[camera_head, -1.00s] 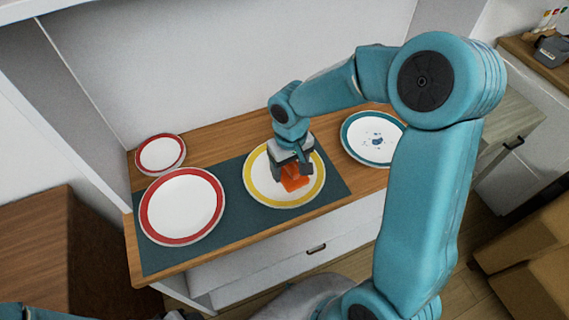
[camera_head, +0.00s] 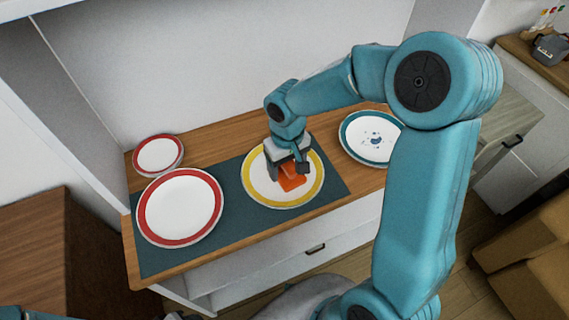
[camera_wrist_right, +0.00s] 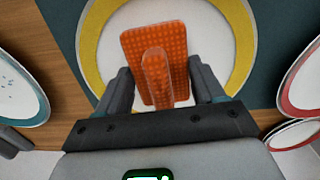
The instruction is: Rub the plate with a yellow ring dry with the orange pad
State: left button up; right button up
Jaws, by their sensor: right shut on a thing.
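The plate with a yellow ring (camera_head: 261,188) lies on a dark teal mat (camera_head: 238,222) on the wooden top. My right gripper (camera_head: 289,170) is over this plate, shut on the orange pad (camera_head: 291,183). The pad is low over the plate's white middle and appears to touch it. In the right wrist view, the pad (camera_wrist_right: 130,50) shows its raised handle between my fingers (camera_wrist_right: 163,90), with the yellow ring (camera_wrist_right: 88,50) around it. No drops show on the visible part of this plate; the pad and gripper hide some of it. My left gripper is not in view.
A large red-ringed plate (camera_head: 180,207) is on the mat's left, with a smaller red-ringed plate (camera_head: 158,155) behind it. A teal-ringed plate (camera_head: 372,138) with bluish spots stands to the right. A white wall (camera_head: 230,70) rises behind.

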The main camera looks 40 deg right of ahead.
jog(key=shift+w+a+f, duration=0.15)
jog(key=shift+w+a, duration=0.5)
jog(key=shift+w, duration=0.35)
jog(key=shift+r+p, duration=2.1)
jog(key=shift+r, duration=0.9)
jog(key=shift+w+r+p, duration=0.1)
jog(key=shift+r+p, duration=0.25)
jog(key=shift+r, duration=0.15)
notch_tip(320, 180, up, 2)
jog(key=shift+p, duration=0.65)
jog(key=shift+f, duration=0.1)
